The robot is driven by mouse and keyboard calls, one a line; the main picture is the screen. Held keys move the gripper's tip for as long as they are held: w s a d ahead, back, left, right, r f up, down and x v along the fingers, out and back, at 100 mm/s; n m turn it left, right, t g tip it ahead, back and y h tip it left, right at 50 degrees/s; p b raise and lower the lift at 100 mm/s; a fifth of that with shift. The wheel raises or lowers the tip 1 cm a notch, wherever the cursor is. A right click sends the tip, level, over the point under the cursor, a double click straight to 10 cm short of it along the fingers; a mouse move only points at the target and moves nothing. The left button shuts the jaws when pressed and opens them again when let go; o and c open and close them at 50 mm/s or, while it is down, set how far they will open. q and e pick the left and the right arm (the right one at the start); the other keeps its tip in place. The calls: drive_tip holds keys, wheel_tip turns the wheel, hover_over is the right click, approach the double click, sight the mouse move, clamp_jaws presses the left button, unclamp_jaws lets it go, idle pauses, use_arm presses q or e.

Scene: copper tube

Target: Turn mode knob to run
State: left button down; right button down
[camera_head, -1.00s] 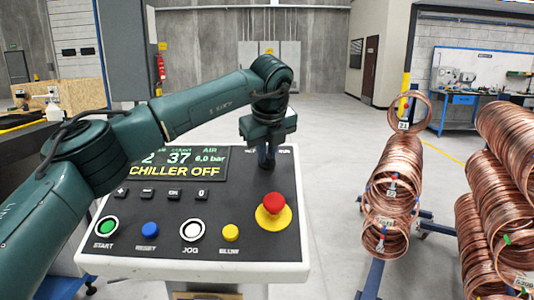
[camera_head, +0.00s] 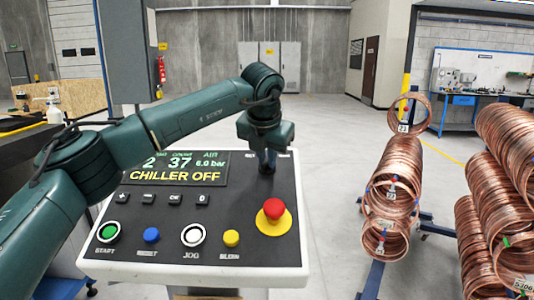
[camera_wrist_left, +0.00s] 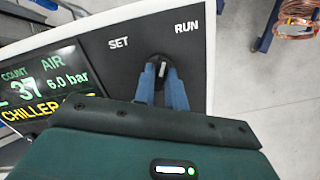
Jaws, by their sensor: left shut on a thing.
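The mode knob (camera_wrist_left: 162,69) is a dark round knob with a white pointer mark, on the black face of the control panel (camera_head: 170,255). In the left wrist view its pointer aims up between the SET label (camera_wrist_left: 118,43) and the RUN label (camera_wrist_left: 187,27). My left gripper (camera_head: 266,167) points down at the panel's upper right and is shut on the knob. Its two blue fingers (camera_wrist_left: 161,82) sit on either side of the knob in the wrist view. My right gripper is out of view.
The display (camera_head: 175,175) reads CHILLER OFF. A red emergency button (camera_head: 274,209) on a yellow base stands below the gripper, with a row of START (camera_head: 108,232), blue, white and yellow buttons to the left. Copper coils (camera_head: 395,190) hang to the right, beyond open floor.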

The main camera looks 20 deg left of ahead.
use_arm(q)
drive_tip(key=shift+r+m, duration=0.1)
drive_tip(key=shift+m, duration=0.3)
drive_tip(key=shift+m+p, duration=0.45)
drive_tip(key=shift+m, duration=1.05)
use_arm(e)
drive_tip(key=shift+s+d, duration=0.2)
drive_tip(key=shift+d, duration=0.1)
use_arm(q)
drive_tip(key=c, duration=1.4)
unclamp_jaws()
drive_tip(key=shift+c, duration=0.2)
drive_tip(key=shift+s+r, duration=0.1)
drive_tip(key=shift+r, duration=0.05)
drive_tip(key=a+b+v, duration=0.1)
drive_tip(key=v, duration=1.1)
drive_tip(key=shift+d+r+b, duration=0.35)
drive_tip(key=shift+r+b, duration=0.05)
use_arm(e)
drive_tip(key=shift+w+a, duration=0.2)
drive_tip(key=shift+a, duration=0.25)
